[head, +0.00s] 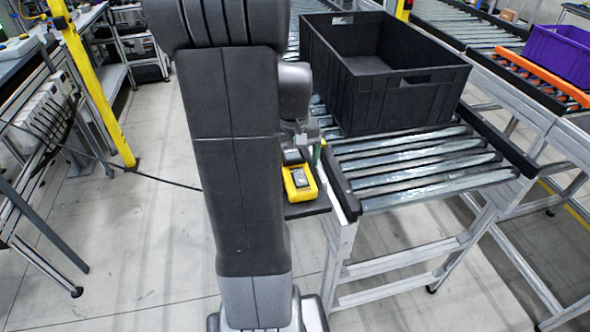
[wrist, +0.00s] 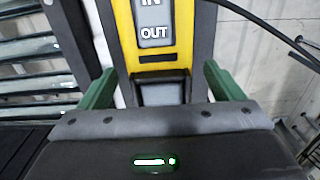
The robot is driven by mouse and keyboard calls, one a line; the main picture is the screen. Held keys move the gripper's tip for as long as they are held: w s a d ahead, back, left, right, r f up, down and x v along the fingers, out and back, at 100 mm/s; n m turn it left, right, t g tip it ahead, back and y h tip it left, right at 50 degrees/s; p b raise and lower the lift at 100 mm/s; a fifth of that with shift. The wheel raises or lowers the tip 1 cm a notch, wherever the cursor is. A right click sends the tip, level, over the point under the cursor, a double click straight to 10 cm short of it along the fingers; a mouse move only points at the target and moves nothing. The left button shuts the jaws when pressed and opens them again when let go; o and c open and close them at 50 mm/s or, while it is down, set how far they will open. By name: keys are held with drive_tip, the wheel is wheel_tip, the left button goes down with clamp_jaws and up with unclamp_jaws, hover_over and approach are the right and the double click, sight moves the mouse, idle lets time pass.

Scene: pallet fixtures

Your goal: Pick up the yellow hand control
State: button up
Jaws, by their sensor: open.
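The yellow hand control (head: 300,184) lies on a small dark shelf at the left end of the roller conveyor, partly hidden by my arm in the head view. In the wrist view the yellow hand control (wrist: 185,53) shows a grey button plate marked IN and OUT. My gripper (wrist: 160,85) is open, with one green finger on each side of the control's near end. I cannot tell whether the fingers touch it. In the head view my gripper is mostly hidden behind my arm.
A black crate (head: 420,98) stands on the roller conveyor (head: 420,165) to the right of the shelf (head: 305,210). A yellow post (head: 90,80) and a workbench are on the left. A purple crate (head: 558,55) sits on another conveyor. A dark cable (wrist: 262,24) runs at upper right in the wrist view.

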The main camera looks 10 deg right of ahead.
drive_tip(key=c, duration=1.3)
drive_tip(key=shift+r, duration=0.1)
